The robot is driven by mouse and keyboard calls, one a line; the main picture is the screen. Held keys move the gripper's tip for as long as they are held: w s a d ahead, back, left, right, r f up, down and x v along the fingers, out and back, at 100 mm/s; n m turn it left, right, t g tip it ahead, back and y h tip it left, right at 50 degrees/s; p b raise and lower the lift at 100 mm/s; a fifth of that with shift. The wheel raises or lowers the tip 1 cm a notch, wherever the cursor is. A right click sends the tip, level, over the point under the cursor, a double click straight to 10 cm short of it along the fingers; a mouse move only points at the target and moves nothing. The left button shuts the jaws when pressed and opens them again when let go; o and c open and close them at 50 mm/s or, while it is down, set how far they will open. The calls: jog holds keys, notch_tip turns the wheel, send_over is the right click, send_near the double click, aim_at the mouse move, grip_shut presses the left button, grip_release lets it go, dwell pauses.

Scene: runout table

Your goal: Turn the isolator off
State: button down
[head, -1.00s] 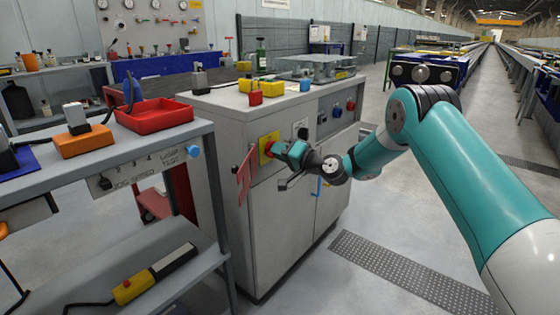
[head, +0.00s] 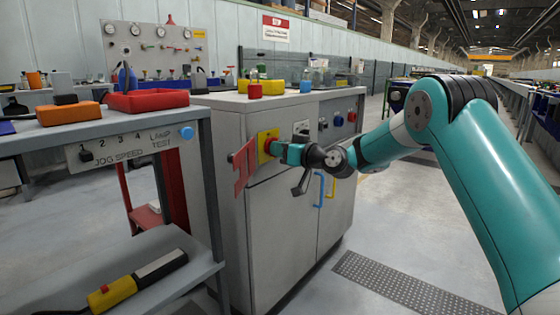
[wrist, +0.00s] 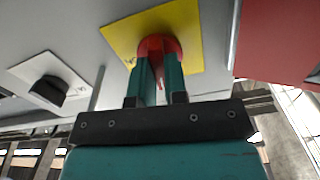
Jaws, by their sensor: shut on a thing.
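The isolator is a red rotary handle (wrist: 160,46) on a yellow square plate (wrist: 190,33), on the grey cabinet's front near its left edge. The yellow plate also shows in the head view (head: 264,155), with the red handle (head: 270,146) mostly behind my gripper. My gripper (wrist: 159,72) is shut on the red handle, with one teal finger on each side of it. The handle's pointed end shows between the fingers. Any markings on the plate are too small to read.
A red hinged plate (head: 244,166) sticks out just left of the isolator. A black knob (wrist: 48,90) sits beside it. Blue (head: 319,187) and yellow (head: 331,185) door handles are below right.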

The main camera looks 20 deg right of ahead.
jog(key=shift+f+n+b, duration=0.15)
jog(key=shift+n+b, duration=0.45)
jog(key=shift+d, duration=0.1)
jog(key=c, duration=1.1)
grip_release()
jog(key=shift+c, duration=0.2)
jog(key=v, duration=1.7)
jog(key=shift+s+p, duration=0.15)
jog(key=shift+p, duration=0.3)
jog(key=shift+d, duration=0.1)
